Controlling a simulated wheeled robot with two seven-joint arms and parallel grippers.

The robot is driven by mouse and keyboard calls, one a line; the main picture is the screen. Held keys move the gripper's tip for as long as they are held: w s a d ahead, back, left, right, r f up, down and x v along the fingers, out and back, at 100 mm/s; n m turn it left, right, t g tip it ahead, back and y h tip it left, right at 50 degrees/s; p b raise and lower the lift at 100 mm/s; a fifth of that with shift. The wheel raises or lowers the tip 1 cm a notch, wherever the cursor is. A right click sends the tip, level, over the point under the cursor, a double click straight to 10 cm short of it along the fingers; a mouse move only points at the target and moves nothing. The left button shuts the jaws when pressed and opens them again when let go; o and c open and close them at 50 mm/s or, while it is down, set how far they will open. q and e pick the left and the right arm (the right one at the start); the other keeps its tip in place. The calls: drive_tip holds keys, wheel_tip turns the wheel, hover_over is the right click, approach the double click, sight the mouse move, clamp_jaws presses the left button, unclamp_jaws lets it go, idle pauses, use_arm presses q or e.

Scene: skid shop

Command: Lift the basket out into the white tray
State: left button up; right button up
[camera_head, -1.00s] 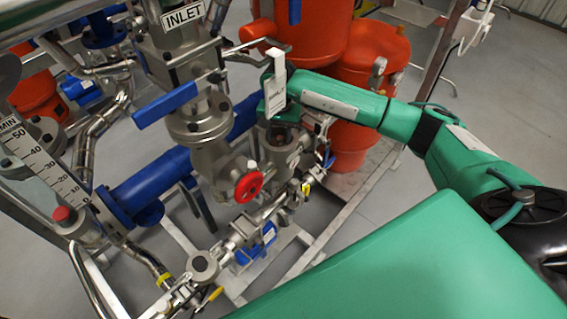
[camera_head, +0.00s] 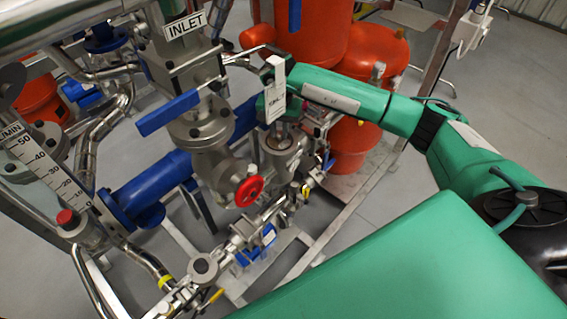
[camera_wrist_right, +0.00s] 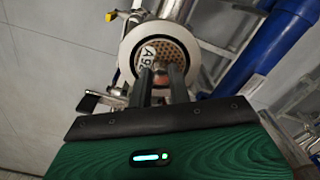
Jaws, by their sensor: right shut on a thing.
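The perforated metal basket (camera_wrist_right: 178,50) shows in the right wrist view, inside the round mouth of the strainer housing (camera_wrist_right: 130,42). A white label marked "A92" (camera_wrist_right: 149,54) is on its face. My right gripper (camera_wrist_right: 161,72) is shut on the basket's small grip, which its fingers mostly hide. In the head view my right gripper (camera_head: 281,123) is just above the open housing (camera_head: 281,160), pointing down. How far the basket is out of the housing I cannot tell. I see no white tray in either view. My left gripper is not in view.
A red handwheel (camera_head: 249,191) and a valve with a blue lever (camera_head: 168,112) stand left of the housing. A blue pipe (camera_head: 150,187) runs behind them. Orange vessels (camera_head: 367,75) stand behind my right arm. Open floor (camera_head: 500,110) lies to the right.

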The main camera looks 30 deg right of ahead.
wheel_tip(320, 180, up, 13)
drive_tip(key=p, duration=0.4)
drive_tip(key=shift+r, duration=0.15)
idle(1.2)
